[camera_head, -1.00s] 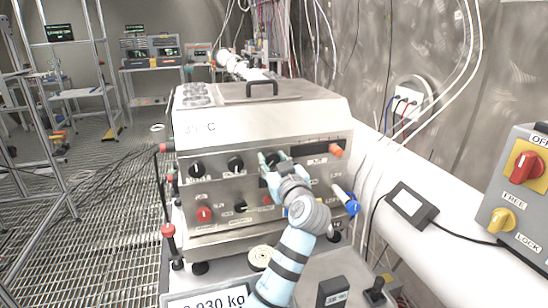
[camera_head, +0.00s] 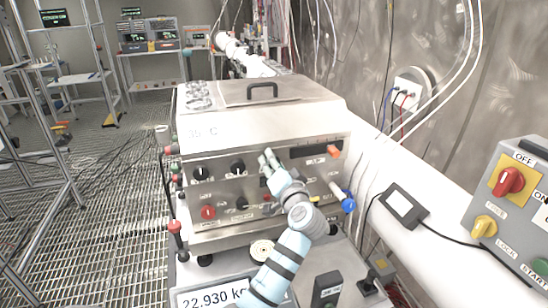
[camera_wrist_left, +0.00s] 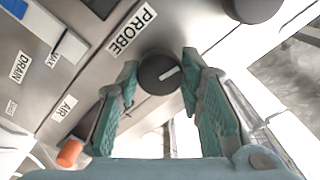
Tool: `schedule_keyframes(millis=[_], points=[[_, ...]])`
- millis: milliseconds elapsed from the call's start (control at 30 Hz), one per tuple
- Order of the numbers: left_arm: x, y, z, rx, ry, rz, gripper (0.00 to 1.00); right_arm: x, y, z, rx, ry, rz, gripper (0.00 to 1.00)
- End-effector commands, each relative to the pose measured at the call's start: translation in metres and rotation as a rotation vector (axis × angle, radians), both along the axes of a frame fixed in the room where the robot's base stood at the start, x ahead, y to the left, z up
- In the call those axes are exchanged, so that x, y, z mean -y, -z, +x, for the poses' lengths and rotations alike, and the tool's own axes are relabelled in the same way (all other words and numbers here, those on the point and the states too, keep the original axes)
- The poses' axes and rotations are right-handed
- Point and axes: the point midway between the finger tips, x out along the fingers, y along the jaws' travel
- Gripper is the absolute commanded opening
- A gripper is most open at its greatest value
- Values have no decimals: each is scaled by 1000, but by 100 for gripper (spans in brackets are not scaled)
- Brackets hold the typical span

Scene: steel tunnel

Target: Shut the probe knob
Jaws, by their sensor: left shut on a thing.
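The probe knob (camera_wrist_left: 158,74) is a dark round knob with a white pointer line, beside the "PROBE" label (camera_wrist_left: 132,31) in the left wrist view. The line points up and to the right there. My left gripper (camera_wrist_left: 160,80) has its two teal fingers on either side of the knob and is shut on it. In the head view my left gripper (camera_head: 269,160) is at the front panel of the steel device (camera_head: 225,216), and its fingers largely hide the knob. My right gripper is not in view.
Other black knobs (camera_head: 238,167) and a red knob (camera_head: 208,212) sit left of my gripper on the same panel. A blue-ended valve (camera_head: 348,205) sticks out at right. A scale display (camera_head: 212,298) lies below. A switch box (camera_head: 507,200) stands far right.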

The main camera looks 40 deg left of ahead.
Motion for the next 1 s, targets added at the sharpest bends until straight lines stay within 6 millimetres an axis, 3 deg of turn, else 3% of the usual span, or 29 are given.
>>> schedule_keyframes(millis=[33,600,1000], points=[[0,-10,1,-25,2,32,6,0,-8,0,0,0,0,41],[0,-9,1,-469,0,341,6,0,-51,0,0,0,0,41],[0,-7,2,-779,-2,558,6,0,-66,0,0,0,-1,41]])
